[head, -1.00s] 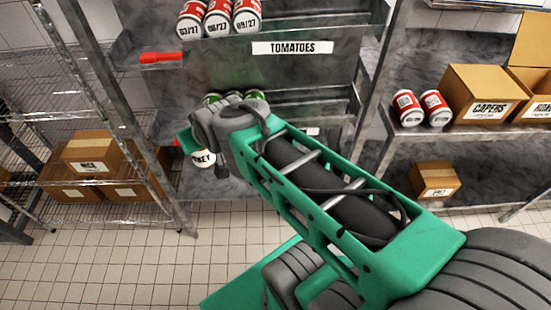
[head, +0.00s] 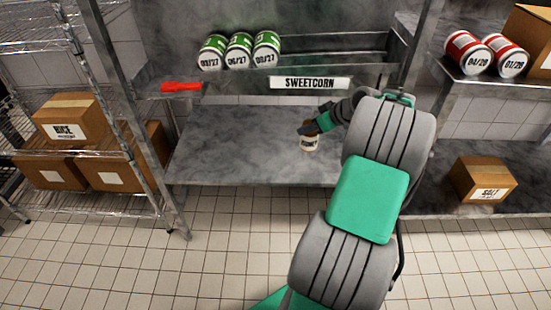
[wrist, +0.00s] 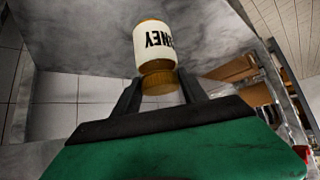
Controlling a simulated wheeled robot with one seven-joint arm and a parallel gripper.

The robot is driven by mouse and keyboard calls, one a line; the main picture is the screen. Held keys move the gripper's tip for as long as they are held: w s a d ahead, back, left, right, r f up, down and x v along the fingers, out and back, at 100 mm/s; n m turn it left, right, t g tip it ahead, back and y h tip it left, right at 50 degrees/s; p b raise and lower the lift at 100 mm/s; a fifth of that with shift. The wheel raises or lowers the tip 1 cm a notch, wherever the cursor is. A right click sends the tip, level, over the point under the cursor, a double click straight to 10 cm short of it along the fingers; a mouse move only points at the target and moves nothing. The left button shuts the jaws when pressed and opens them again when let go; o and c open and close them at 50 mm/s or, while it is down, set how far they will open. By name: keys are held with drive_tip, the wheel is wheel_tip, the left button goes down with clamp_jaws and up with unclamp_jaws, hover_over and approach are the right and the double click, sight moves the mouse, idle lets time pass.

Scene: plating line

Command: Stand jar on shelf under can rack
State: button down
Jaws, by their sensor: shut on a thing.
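The jar (head: 310,143) is small, with a white label and a brown-gold lid. It also shows in the wrist view (wrist: 154,45), where its label looks upside down. My gripper (wrist: 160,85) is shut on the lid, one dark finger on each side. In the head view my gripper (head: 313,127) holds the jar roughly upright at the bare grey shelf (head: 235,150). This shelf lies below the can rack (head: 335,62) labelled SWEETCORN. I cannot tell whether the jar's base touches the shelf. My arm hides the shelf's right part.
Several green-and-white cans (head: 239,50) lie in the rack above. A red clip-like piece (head: 181,87) sits at the rack's left end. Metal uprights bound the shelf on both sides. Boxes stand on a wire rack at left and a SALT box (head: 482,180) at right. The shelf's left and middle are clear.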

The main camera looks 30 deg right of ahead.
sight(308, 146)
wheel_tip(308, 146, down, 9)
drive_tip(key=b, duration=0.3)
drive_tip(key=shift+f, duration=0.15)
drive_tip(key=c, duration=0.6)
unclamp_jaws()
drive_tip(key=shift+c, duration=0.2)
